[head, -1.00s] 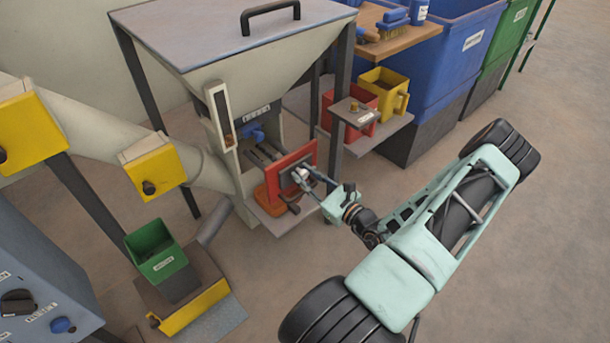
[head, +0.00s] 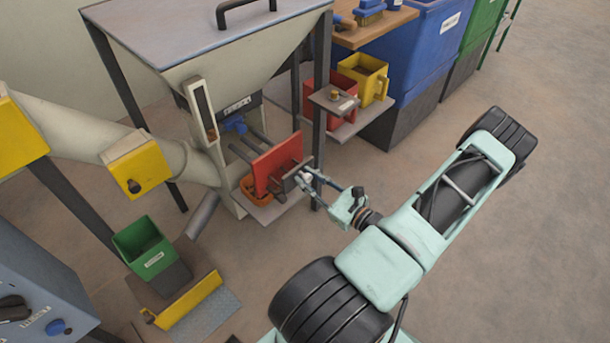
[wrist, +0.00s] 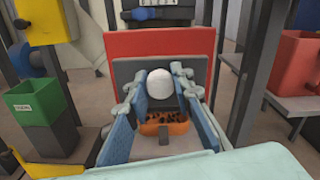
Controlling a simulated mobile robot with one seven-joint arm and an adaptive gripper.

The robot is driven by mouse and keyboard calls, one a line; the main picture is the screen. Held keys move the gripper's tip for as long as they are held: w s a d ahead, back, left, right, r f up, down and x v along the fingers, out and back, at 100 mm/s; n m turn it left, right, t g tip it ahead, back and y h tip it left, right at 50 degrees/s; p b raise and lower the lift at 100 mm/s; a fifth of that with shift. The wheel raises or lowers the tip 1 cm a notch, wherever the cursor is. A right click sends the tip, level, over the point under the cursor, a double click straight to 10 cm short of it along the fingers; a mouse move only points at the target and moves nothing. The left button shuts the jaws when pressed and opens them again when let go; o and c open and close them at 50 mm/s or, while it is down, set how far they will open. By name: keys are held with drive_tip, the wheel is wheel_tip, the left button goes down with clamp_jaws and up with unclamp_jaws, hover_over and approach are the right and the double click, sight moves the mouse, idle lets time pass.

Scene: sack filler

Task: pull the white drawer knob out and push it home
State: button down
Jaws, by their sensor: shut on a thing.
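The white drawer knob (wrist: 159,84) is between the fingers of my gripper (wrist: 160,92) in the wrist view. The fingers are shut on it from both sides. In the head view my gripper (head: 305,178) reaches the knob from the right. The knob sits on the dark front block of a drawer with a red plate (head: 275,162), which also fills the middle of the wrist view (wrist: 120,45). The drawer stands out from the hopper machine (head: 225,75), with its two dark rails (head: 247,153) showing behind the plate.
An orange tray (wrist: 165,128) is under the drawer, on a grey shelf. A post with a small side plate (head: 333,101) stands close to the right. Red (head: 318,96) and yellow (head: 365,76) bins are behind it. A green bin (head: 140,241) is at the lower left.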

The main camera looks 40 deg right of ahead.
drive_tip(key=c, duration=1.7)
unclamp_jaws()
drive_tip(key=shift+o, duration=0.2)
drive_tip(key=s+d, duration=0.1)
drive_tip(key=s, duration=1.1)
